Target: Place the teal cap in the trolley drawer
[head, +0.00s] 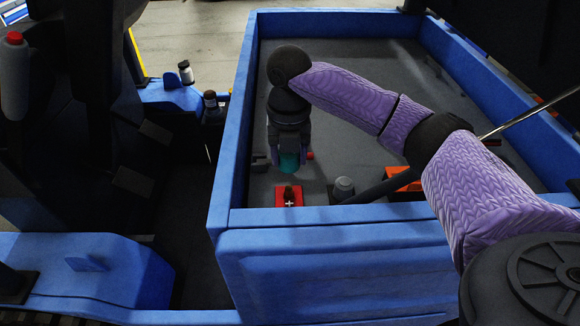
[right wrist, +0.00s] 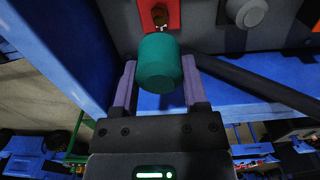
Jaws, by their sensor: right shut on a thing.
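The teal cap (head: 289,162) is between the fingers of my right gripper (head: 288,165), which is shut on it. In the right wrist view the cap (right wrist: 160,64) is a teal cylinder held between the two purple fingers (right wrist: 160,95). The gripper hangs down inside a large blue-walled tray (head: 330,217), over its dark grey floor. My left gripper is not in view. I cannot identify the trolley drawer for certain; the blue-walled tray may be it.
Small bottles (head: 186,72) stand left of the tray.

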